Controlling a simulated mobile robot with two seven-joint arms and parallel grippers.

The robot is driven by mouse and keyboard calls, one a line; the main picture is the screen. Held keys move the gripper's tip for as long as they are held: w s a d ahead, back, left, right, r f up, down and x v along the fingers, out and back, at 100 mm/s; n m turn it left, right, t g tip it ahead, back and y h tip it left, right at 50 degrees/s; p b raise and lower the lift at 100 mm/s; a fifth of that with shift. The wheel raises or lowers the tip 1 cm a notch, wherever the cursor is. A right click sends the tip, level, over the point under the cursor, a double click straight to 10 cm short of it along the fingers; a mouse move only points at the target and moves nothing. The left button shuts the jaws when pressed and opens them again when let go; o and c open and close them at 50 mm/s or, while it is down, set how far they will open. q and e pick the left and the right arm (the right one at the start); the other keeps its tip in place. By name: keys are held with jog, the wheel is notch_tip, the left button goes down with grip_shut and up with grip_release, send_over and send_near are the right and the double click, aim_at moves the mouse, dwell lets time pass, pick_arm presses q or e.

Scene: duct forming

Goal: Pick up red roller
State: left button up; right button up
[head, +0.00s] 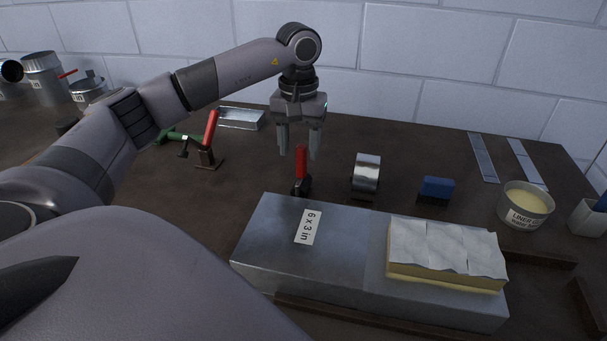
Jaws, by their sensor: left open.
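The red roller (301,162) stands on the table just behind the metal duct, with a red upper part and a dark lower part. My left gripper (299,152) points down right at the top of the red roller, with its jaws open. The fingers appear on either side of the red part, but I cannot tell whether they touch it. My right gripper is not in view.
A metal duct (285,245) labelled 6 x 3 in carries a yellow, foil-topped block (445,275). A silver tape roll (366,175), a blue block (436,189) and a liner tub (525,207) stand to the right. A red-handled tool (211,130) stands left.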

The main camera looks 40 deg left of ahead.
aim_at(301, 159)
pick_arm(q)
jog(key=f, duration=0.4)
jog(key=shift+w+a+f, duration=0.1)
jog(key=shift+w+a, duration=0.05)
jog(key=shift+w, duration=0.2)
grip_shut()
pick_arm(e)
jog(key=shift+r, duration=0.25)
